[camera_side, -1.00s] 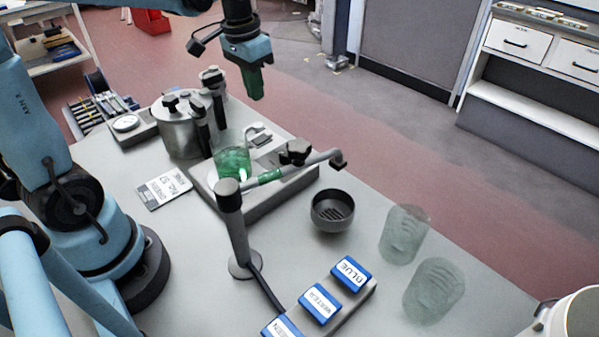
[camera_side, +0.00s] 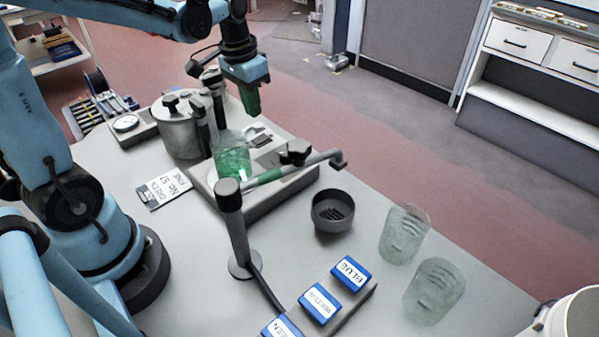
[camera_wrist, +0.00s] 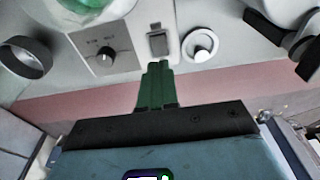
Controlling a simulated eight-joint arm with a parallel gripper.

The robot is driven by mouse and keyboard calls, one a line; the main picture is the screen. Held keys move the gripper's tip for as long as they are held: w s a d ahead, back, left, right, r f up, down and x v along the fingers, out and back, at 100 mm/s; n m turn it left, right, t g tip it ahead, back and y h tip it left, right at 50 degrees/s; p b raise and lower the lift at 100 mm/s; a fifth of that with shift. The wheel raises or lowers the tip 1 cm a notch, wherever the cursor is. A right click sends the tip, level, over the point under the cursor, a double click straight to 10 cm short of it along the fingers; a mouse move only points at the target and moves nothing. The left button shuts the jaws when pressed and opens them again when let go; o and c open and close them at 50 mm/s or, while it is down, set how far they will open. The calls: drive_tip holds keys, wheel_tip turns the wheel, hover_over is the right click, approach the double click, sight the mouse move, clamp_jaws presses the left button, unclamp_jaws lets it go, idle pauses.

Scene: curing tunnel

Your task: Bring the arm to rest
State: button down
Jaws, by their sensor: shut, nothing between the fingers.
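My gripper (camera_side: 252,103) is above the far part of the bench, behind the glass with green contents. Its green fingers are together and hold nothing. In the wrist view the closed fingers (camera_wrist: 156,82) point at the bench edge near a small switch panel. My arm reaches across the top left of the side view.

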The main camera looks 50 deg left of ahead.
sight(265, 135)
drive_tip(key=shift+w+f, duration=0.45)
drive_tip(key=shift+f, duration=0.4)
drive_tip(key=shift+w+f, duration=0.3)
drive_tip(key=shift+w, duration=0.1)
wheel_tip(265, 135, up, 10)
drive_tip(key=s, duration=0.1)
drive_tip(key=f, duration=0.4)
drive_tip(key=w+f, duration=0.1)
drive_tip(key=f, duration=0.9)
drive_tip(key=shift+w, duration=0.2)
